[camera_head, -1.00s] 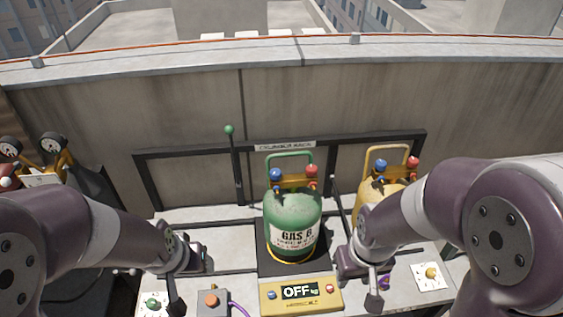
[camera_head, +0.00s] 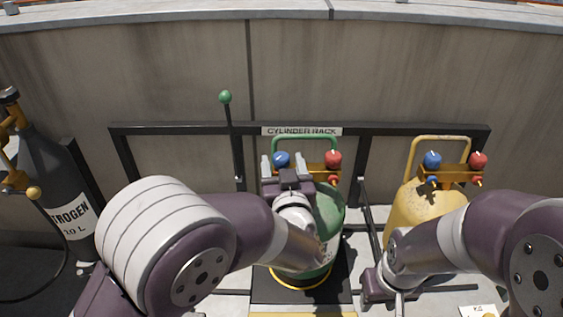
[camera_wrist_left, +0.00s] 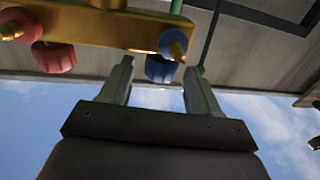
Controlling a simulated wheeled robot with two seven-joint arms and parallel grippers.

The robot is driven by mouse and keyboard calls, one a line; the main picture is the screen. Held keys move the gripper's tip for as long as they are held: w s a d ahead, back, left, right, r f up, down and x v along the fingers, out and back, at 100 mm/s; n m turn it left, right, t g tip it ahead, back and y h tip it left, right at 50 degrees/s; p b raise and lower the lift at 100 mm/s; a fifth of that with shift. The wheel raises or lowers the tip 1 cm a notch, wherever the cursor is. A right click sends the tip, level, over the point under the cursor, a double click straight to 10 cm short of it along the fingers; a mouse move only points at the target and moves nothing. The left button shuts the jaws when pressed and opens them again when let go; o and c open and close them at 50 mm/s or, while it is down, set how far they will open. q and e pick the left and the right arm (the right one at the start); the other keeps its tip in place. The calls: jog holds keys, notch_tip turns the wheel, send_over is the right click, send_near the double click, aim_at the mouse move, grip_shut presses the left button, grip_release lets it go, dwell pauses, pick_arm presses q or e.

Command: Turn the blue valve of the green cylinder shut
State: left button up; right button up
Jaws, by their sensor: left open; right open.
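The green cylinder (camera_head: 330,212) stands in the rack, partly hidden behind my left arm. Its blue valve (camera_head: 281,158) is a knob at the left of a brass manifold, with a red valve (camera_head: 333,158) to its right. My left gripper (camera_head: 280,160) is open, its fingers up by the blue valve. In the left wrist view the blue valve (camera_wrist_left: 160,68) appears between the open fingertips (camera_wrist_left: 160,75), close to them; I cannot tell whether they touch it. My right gripper (camera_head: 376,290) is low, right of the green cylinder, and open.
A yellow cylinder (camera_head: 412,206) with its own blue valve (camera_head: 432,159) and red valve (camera_head: 478,160) stands to the right. A lever with a green ball (camera_head: 225,97) rises left of the green cylinder. A dark nitrogen cylinder (camera_head: 52,165) is at far left. A concrete wall stands behind.

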pick_arm(q)
jog(key=shift+w+a, duration=0.2)
jog(key=shift+w, duration=1.05)
jog(key=c, duration=1)
jog(key=shift+o, duration=0.2)
